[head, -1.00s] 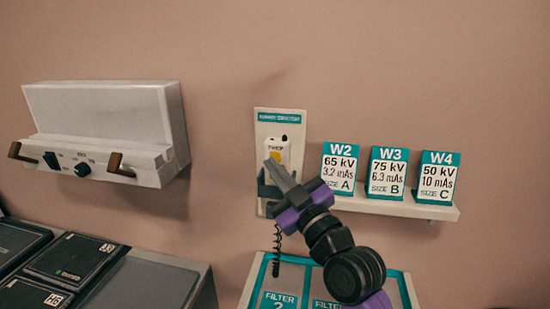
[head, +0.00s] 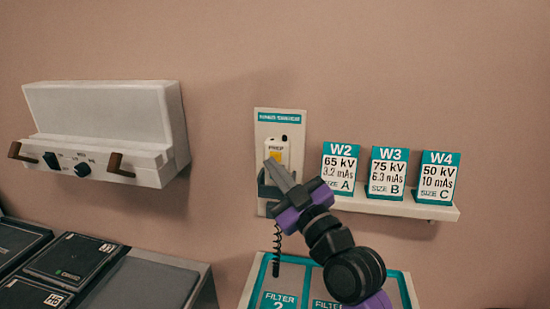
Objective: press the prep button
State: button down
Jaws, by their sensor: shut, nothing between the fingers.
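A white hand switch (head: 276,147) hangs in a dark holder on a pale wall plate (head: 293,125) with a teal header. Its front has small lettering that seems to read PREP, above a yellow button (head: 276,155). A small dark spot is at its top right. My gripper (head: 269,163) is shut and empty, reaching up from the lower right. Its grey fingertips overlap the lower part of the switch, just below the yellow button in the picture. I cannot tell whether they touch it. My gripper hides part of the holder. A coiled black cord (head: 277,250) hangs below.
A shelf (head: 390,207) with cards W2 (head: 340,168), W3 (head: 387,174) and W4 (head: 437,178) is at the right. A white wall box (head: 100,115) with knobs and brown handles is at the left. A filter tray (head: 252,287) and dark cassettes (head: 75,262) are below.

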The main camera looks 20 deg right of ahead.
jog(key=shift+w+d+b, duration=0.3)
jog(key=shift+w+b, duration=0.05)
jog(key=shift+b, duration=0.1)
jog(key=shift+w+d+b, duration=0.3)
jog(key=shift+w+b, duration=0.1)
jog(key=shift+b, duration=0.1)
dwell(0.8)
jog(key=shift+s+a, duration=0.55)
jog(key=shift+s, duration=0.25)
jog(key=shift+p, duration=0.3)
jog(key=shift+s+a+p, duration=0.35)
jog(key=shift+s+a, duration=0.4)
jog(key=shift+s, duration=0.25)
jog(key=shift+s+a+p, duration=0.35)
jog(key=shift+s+a, duration=0.4)
jog(key=shift+s, duration=0.25)
